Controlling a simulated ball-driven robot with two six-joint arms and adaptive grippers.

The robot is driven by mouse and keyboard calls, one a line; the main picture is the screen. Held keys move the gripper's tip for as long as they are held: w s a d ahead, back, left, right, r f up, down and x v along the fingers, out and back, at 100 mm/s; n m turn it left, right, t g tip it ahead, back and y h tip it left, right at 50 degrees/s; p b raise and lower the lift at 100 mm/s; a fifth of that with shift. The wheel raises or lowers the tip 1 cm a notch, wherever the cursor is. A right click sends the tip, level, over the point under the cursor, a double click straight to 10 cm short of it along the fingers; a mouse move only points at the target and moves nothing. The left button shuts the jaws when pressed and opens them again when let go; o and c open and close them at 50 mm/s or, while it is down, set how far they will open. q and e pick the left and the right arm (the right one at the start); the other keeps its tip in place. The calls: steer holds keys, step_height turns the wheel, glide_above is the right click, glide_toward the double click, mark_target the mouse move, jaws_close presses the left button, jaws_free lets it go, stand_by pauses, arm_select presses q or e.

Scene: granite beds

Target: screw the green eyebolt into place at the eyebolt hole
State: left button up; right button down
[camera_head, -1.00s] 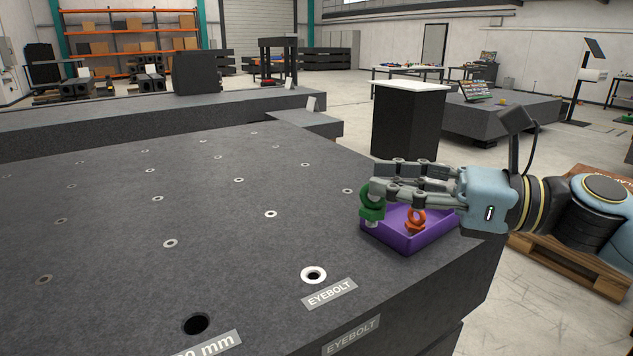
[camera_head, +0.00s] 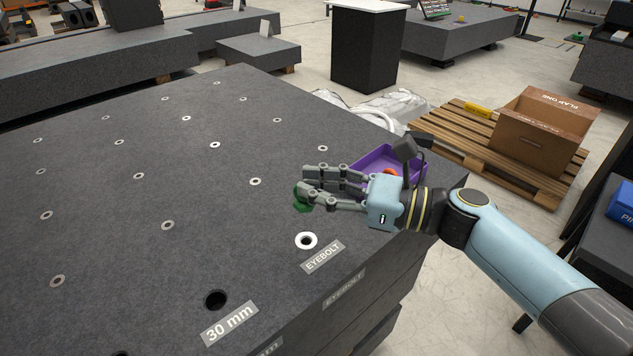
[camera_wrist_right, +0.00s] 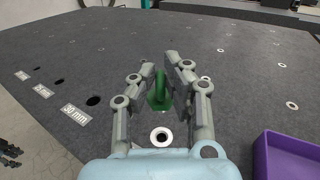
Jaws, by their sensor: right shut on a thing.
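My right gripper (camera_head: 306,189) is shut on the green eyebolt (camera_head: 301,200) and holds it over the granite bed. In the right wrist view the green eyebolt (camera_wrist_right: 160,94) sits between the fingertips (camera_wrist_right: 163,80), ring upward. Its lower end is hard to make out. The eyebolt hole (camera_head: 306,241), a bright metal ring with a dark centre, lies just in front of the gripper beside the EYEBOLT label (camera_head: 323,257). In the right wrist view the hole (camera_wrist_right: 161,137) shows apart from the bolt, nearer the palm.
A purple tray (camera_head: 369,160) with an orange item (camera_head: 391,173) stands at the bed's right edge, partly hidden by my right gripper. A larger dark hole (camera_head: 215,299) labelled 30 mm lies left of the eyebolt hole. The surrounding bed surface is clear apart from flush inserts.

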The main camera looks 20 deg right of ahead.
step_height(320, 180, down, 5)
steer(key=b, duration=0.4)
steer(key=shift+f+b, duration=0.3)
steer(key=shift+b, duration=0.05)
stand_by(0.8)
steer(key=shift+f+b, duration=1.15)
steer(key=shift+f, duration=0.35)
